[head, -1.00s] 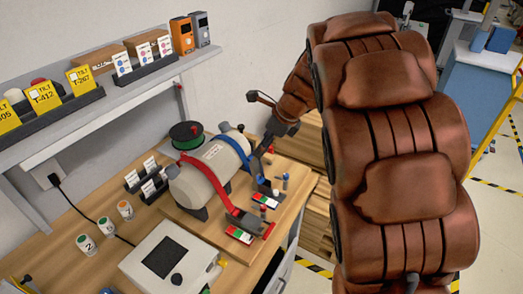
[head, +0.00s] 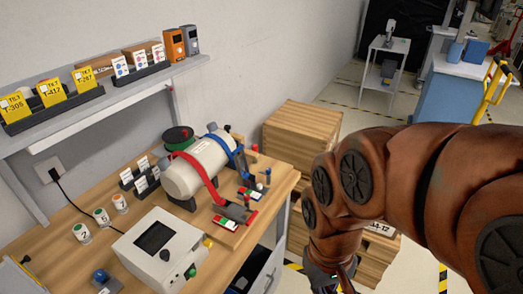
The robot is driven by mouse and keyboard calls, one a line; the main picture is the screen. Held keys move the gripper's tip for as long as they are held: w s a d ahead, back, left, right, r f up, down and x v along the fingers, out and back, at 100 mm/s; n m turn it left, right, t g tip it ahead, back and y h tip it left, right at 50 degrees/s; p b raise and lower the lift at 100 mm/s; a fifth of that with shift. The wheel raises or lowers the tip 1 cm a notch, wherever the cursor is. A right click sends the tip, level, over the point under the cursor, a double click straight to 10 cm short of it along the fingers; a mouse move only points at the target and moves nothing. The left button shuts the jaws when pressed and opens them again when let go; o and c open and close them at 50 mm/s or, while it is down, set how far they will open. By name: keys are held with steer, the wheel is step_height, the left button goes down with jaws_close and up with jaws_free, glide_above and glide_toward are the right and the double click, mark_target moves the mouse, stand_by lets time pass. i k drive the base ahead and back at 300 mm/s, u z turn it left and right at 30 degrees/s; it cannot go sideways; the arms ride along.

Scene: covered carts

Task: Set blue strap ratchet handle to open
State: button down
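A white cylinder (head: 190,172) lies on a wooden board on the bench, with a blue strap (head: 222,147) over its right part and a red strap (head: 198,166) over its left part. The blue strap runs down to a small dark ratchet (head: 246,178) at the board's right side, beside a red-white-green label (head: 250,194). Its handle is too small to tell whether it is open or closed. My gripper (head: 335,286) is low at the bottom edge, right of the bench and well apart from the ratchet. It is partly cut off and its fingers are unclear.
A white device with a dark screen (head: 157,250) stands at the bench front. A green spool (head: 177,137) is behind the cylinder. Wooden crates (head: 300,130) stand right of the bench. A shelf (head: 125,97) with yellow tags overhangs the bench's back.

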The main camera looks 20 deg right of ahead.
mark_target(241, 162)
steer(key=z, duration=1.1)
steer(key=i, duration=0.45)
steer(key=u, duration=2.15)
